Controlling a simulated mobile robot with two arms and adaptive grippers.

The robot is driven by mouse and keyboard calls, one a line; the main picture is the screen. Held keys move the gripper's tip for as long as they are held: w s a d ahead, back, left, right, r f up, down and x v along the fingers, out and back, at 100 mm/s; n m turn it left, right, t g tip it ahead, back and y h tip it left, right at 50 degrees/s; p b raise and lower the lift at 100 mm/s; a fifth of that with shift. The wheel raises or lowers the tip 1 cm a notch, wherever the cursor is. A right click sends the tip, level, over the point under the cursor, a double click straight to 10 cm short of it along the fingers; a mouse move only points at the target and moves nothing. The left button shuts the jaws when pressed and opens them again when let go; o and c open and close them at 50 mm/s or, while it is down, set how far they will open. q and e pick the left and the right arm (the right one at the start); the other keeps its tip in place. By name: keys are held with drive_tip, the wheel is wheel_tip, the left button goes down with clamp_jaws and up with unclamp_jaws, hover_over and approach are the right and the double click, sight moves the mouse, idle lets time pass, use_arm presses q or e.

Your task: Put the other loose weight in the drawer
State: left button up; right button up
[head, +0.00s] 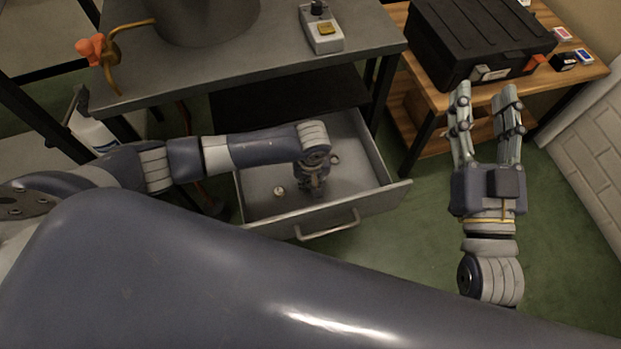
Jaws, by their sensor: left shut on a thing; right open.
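The drawer (380,201) is pulled open below the grey bench. One small, pale round weight (279,191) lies on its floor, left of my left gripper. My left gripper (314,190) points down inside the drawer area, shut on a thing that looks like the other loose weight. The fingers and wrist mostly hide this thing, and I cannot tell whether it touches the drawer floor. My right gripper (486,92) is open and empty, with its fingers spread, in front of the wooden table at the right.
An orange valve (91,49) is at left. A black case (478,38) stands on the wooden table (585,72). Green floor is clear right of the drawer.

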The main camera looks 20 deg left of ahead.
sight(311, 182)
use_arm(q)
drive_tip(key=o, duration=0.9)
drive_tip(key=shift+r, duration=0.15)
wheel_tip(311, 182, up, 3)
drive_tip(key=shift+s+f+p, duration=0.15)
drive_tip(key=shift+p, duration=0.55)
wheel_tip(311, 182, up, 3)
drive_tip(key=shift+s+d+r+p, duration=0.1)
drive_tip(key=shift+s+p, duration=0.05)
drive_tip(key=shift+p, duration=0.55)
use_arm(e)
wheel_tip(311, 182, down, 12)
drive_tip(key=s+d+g+h, duration=0.1)
drive_tip(key=d+g+h, duration=0.1)
drive_tip(key=g, duration=0.5)
use_arm(q)
drive_tip(key=shift+s+d+r+p, duration=0.15)
drive_tip(key=shift+r+p, duration=0.45)
drive_tip(key=shift+r, duration=0.85)
drive_tip(key=shift+s+r+p, duration=0.2)
drive_tip(key=shift+r+p, duration=0.35)
drive_tip(key=shift+r, duration=0.9)
use_arm(e)
drive_tip(key=s+d+f+g+h, duration=0.2)
drive_tip(key=s+f+g, duration=0.4)
drive_tip(key=s+f, duration=0.3)
drive_tip(key=shift+d+m+g, duration=0.3)
drive_tip(key=shift+d, duration=0.5)
